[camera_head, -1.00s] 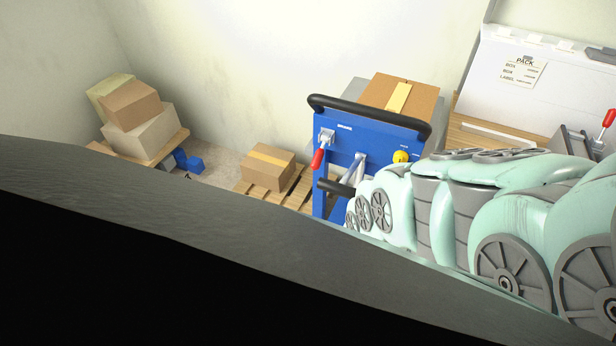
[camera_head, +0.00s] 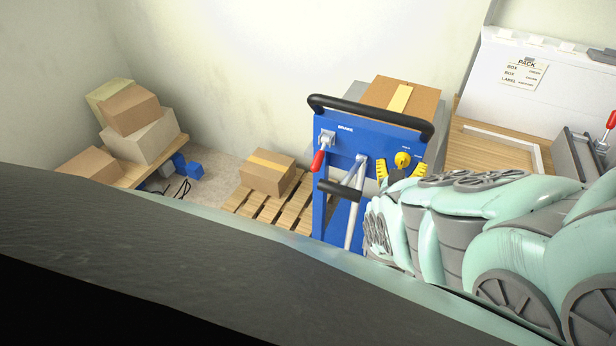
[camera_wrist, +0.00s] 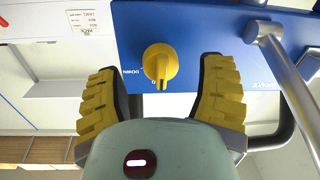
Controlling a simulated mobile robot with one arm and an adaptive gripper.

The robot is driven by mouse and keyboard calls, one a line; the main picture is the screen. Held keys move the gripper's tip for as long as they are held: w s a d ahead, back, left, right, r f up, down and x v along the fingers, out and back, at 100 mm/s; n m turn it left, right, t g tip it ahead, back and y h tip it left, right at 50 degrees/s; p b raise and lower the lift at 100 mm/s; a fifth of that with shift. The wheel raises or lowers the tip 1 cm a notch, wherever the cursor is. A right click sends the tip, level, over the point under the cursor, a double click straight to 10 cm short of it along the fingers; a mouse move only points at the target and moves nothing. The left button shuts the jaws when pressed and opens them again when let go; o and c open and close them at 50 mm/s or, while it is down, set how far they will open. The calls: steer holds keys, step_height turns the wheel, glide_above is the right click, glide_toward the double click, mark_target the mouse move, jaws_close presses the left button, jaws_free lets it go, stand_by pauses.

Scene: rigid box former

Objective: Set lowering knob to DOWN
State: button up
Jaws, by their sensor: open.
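The yellow lowering knob (camera_head: 402,160) sits on the upper right of the blue cart panel (camera_head: 340,135). In the wrist view the knob (camera_wrist: 160,65) shows close up on the blue panel (camera_wrist: 205,25), its grip bar pointing toward my gripper. A white label reading DOWN stands to the left of the knob in that view. My gripper (camera_head: 402,172) is open. Its two yellow ridged fingers (camera_wrist: 162,90) stand on either side of the knob's lower end, with gaps to it. Whether the fingertips reach past the knob's face is hard to tell.
A red-handled lever (camera_head: 318,160) is on the panel's left, beside a BRAKE label. A grey metal bar (camera_wrist: 290,75) runs right of the knob in the wrist view. A black handle (camera_head: 370,112) tops the cart. A carton (camera_head: 268,172) sits on a pallet.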

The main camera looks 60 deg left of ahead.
steer(key=shift+w+a, duration=0.45)
steer(key=shift+a, duration=0.05)
steer(key=shift+c, duration=0.2)
jaws_close()
stand_by(0.4)
